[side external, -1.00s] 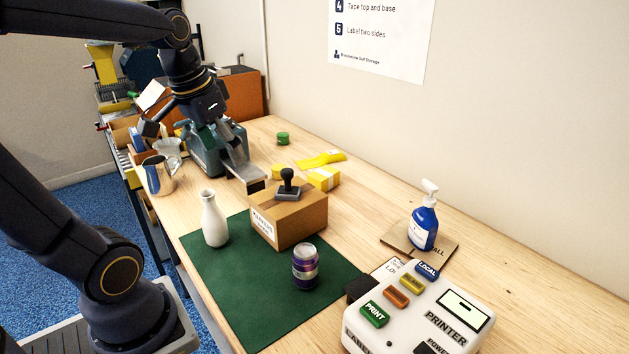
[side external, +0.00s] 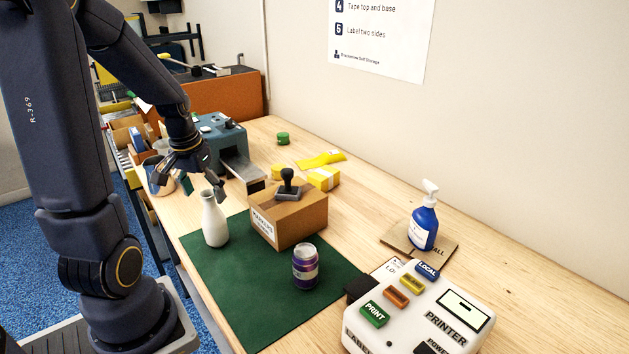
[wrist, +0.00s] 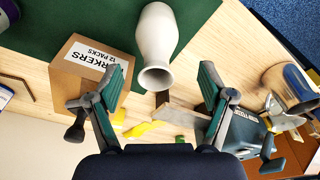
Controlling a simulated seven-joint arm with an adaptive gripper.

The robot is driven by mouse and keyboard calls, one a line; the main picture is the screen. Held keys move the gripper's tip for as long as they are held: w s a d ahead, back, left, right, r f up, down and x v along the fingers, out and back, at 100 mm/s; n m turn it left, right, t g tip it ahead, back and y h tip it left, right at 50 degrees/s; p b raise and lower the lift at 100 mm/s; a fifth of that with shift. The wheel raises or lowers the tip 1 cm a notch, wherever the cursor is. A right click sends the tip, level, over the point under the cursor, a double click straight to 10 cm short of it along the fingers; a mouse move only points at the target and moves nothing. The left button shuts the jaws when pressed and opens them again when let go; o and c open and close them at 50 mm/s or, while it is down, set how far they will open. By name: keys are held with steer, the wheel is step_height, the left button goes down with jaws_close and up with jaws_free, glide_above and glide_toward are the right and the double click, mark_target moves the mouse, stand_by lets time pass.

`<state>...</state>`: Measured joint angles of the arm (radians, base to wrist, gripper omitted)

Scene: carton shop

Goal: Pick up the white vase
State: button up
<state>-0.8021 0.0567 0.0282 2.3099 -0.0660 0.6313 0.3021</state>
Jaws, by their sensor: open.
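The white vase (side external: 214,222) stands upright on the left corner of the green mat (side external: 262,308) in the side external view. In the wrist view the vase (wrist: 157,38) is at the top centre, its open mouth towards me. My gripper (side external: 203,190) is just behind and above the vase's neck in the side external view. In the wrist view my gripper (wrist: 150,88) is open, with one finger on each side and the vase's mouth between and beyond the tips. Nothing is held, and I see no contact with the vase.
A cardboard markers box (side external: 290,218) with a black stamp (side external: 288,184) on top stands right of the vase. A purple jar (side external: 305,267) is in front of the box. A tape machine (side external: 222,135) and a metal jug (side external: 160,176) are behind. The mat's front is clear.

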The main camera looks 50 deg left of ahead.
mark_target(212, 207)
steer(key=f, duration=0.2)
steer(key=w+f, duration=0.1)
steer(key=f, duration=0.2)
steer(key=shift+a+f, duration=0.1)
steer(key=shift+f, duration=0.05)
jaws_close()
stand_by(0.5)
